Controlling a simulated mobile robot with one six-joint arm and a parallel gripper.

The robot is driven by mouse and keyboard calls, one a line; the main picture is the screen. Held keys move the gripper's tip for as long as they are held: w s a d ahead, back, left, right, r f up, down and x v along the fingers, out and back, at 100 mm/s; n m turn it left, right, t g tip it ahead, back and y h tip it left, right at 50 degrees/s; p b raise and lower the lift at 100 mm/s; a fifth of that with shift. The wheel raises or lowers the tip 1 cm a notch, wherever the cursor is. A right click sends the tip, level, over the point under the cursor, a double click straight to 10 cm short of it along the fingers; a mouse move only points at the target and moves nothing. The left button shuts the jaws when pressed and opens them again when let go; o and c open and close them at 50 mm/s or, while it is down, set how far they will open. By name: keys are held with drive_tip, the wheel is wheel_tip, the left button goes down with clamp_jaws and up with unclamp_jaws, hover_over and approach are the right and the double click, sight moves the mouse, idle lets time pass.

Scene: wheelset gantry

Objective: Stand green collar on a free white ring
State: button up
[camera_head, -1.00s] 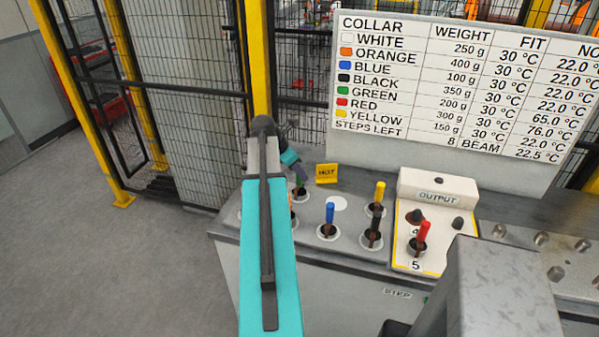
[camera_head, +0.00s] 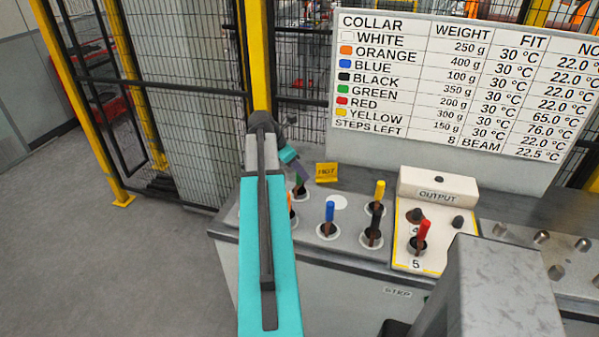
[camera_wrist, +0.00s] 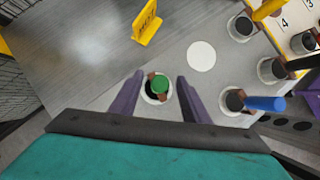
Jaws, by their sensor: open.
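The green collar (camera_wrist: 160,84) stands upright on a white ring, seen from above in the wrist view; a brown piece shows beside it. It shows small in the head view (camera_head: 300,181), below my gripper (camera_head: 301,170). My gripper (camera_wrist: 160,79) is open, its two purple fingers on either side of the green collar with gaps visible. A bare white ring (camera_wrist: 201,56) lies to the right of the green collar; it also shows in the head view (camera_head: 337,202).
A yellow HOT sign (camera_wrist: 147,22) stands behind the green collar. A blue collar (camera_head: 329,212), a yellow collar (camera_head: 380,191) and a black one (camera_head: 375,222) stand to the right. The OUTPUT box (camera_head: 437,187) with a red collar (camera_head: 423,231) is further right. A fence stands behind.

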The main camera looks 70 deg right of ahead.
drive_tip(key=b+v, duration=0.2)
drive_tip(key=v, duration=1)
drive_tip(key=shift+r+b, duration=0.3)
drive_tip(key=shift+b, duration=0.1)
drive_tip(key=shift+w+a, duration=0.1)
